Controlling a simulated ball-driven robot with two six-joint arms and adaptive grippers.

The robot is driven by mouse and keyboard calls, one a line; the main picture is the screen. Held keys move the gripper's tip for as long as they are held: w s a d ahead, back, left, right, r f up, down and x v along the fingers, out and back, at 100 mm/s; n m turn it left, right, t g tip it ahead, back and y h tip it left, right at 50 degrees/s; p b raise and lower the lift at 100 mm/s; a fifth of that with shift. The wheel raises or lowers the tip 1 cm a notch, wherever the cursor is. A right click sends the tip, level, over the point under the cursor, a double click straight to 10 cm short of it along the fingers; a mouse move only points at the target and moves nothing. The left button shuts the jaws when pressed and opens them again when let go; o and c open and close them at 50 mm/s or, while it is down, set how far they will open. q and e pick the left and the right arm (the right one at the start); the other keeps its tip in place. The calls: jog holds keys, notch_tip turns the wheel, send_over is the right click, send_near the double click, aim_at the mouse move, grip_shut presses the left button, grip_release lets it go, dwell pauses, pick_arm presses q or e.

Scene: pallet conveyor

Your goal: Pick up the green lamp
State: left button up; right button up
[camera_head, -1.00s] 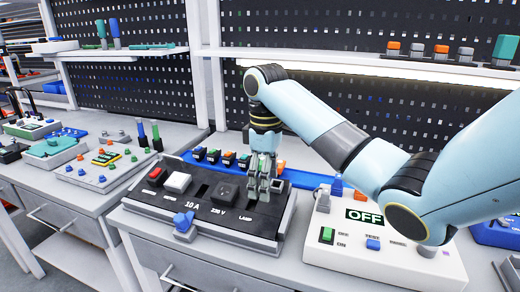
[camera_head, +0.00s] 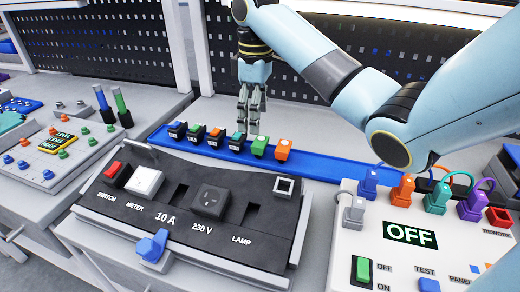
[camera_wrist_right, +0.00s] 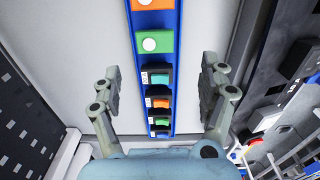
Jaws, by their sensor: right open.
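The green lamp (camera_head: 259,146) is a green block near the right end of a row on a blue strip tray (camera_head: 335,171). It also shows in the right wrist view (camera_wrist_right: 168,42), with a round white spot on it. An orange block (camera_head: 283,150) sits beside it. My right gripper (camera_head: 249,128) hangs fingers down over the row, close to the green lamp and a dark teal-topped module. In the right wrist view it is open (camera_wrist_right: 160,78), its fingers on either side of the strip with nothing between them gripped. My left gripper is out of view.
A dark panel (camera_head: 268,246) in front of the tray has a switch, a meter, a socket and an empty slot above LAMP. A white box with an OFF display (camera_head: 345,233) and coloured plugs stands at the right. A perforated board (camera_head: 95,35) rises behind.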

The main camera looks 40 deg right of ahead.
aim_at(260, 141)
notch_tip(260, 141, down, 3)
jog(key=shift+d+r, duration=0.15)
jog(key=shift+r, duration=0.05)
jog(key=f, duration=0.4)
jog(key=shift+s+d+f, duration=0.15)
jog(key=shift+d+f, duration=0.15)
jog(key=shift+d, duration=0.05)
jog(key=c, duration=1.2)
jog(key=shift+c, duration=0.2)
jog(key=shift+r, duration=0.15)
